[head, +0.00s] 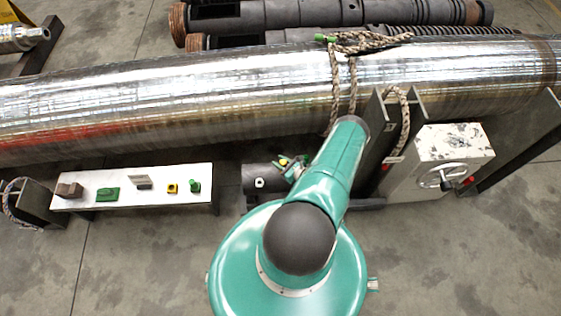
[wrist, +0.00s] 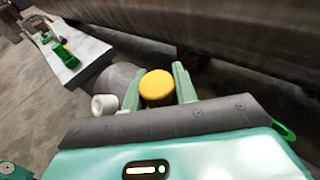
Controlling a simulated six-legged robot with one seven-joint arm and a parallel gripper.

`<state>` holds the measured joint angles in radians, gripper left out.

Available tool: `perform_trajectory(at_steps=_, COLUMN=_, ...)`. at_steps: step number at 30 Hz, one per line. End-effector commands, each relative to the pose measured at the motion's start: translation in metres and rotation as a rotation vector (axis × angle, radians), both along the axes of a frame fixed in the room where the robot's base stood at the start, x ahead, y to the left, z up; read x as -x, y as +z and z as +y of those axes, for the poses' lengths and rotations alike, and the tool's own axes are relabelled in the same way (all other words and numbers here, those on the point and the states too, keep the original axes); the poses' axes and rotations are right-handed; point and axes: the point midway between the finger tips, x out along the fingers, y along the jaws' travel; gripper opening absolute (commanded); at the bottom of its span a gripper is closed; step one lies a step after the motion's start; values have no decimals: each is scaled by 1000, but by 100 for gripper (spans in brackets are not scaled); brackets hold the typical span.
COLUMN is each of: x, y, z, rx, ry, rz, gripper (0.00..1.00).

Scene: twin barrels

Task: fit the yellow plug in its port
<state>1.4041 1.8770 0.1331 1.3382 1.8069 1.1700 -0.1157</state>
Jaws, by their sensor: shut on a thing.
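In the wrist view my gripper (wrist: 158,88) is shut on the yellow plug (wrist: 157,84), a short round piece held between two pale green fingers. In the head view the plug shows as a small yellow spot (head: 283,162) beside my gripper (head: 292,170), above a dark barrel (head: 251,173). The barrel has a white ring-shaped fitting (head: 260,183), which also shows left of the plug in the wrist view (wrist: 104,104). The plug is apart from that fitting. I cannot tell which opening is the plug's port. My gripper hides part of the barrel.
A white bench (head: 146,171) stands left, carrying a brown block (head: 69,190), a green piece (head: 107,194), a yellow block with a dark hole (head: 172,188) and a green knob (head: 194,186). A large shiny pipe (head: 200,105) runs behind. A handwheel box (head: 440,160) stands right.

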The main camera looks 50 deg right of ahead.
Motion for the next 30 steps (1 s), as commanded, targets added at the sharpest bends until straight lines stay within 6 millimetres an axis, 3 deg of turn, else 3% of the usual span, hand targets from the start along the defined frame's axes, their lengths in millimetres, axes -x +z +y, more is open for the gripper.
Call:
perform_trajectory(at_steps=13, x=0, y=-10, z=0, rx=1, ry=0, rz=0, gripper=4)
perform_trajectory(at_steps=14, x=0, y=-10, z=0, rx=1, ry=0, rz=0, gripper=34)
perform_trajectory(at_steps=17, x=0, y=-9, z=0, rx=1, ry=0, rz=0, gripper=54)
perform_trajectory(at_steps=26, x=1, y=-9, z=0, rx=0, ry=0, rz=0, gripper=54)
perform_trajectory(at_steps=30, x=11, y=-6, z=0, rx=0, ry=-1, rz=0, gripper=54)
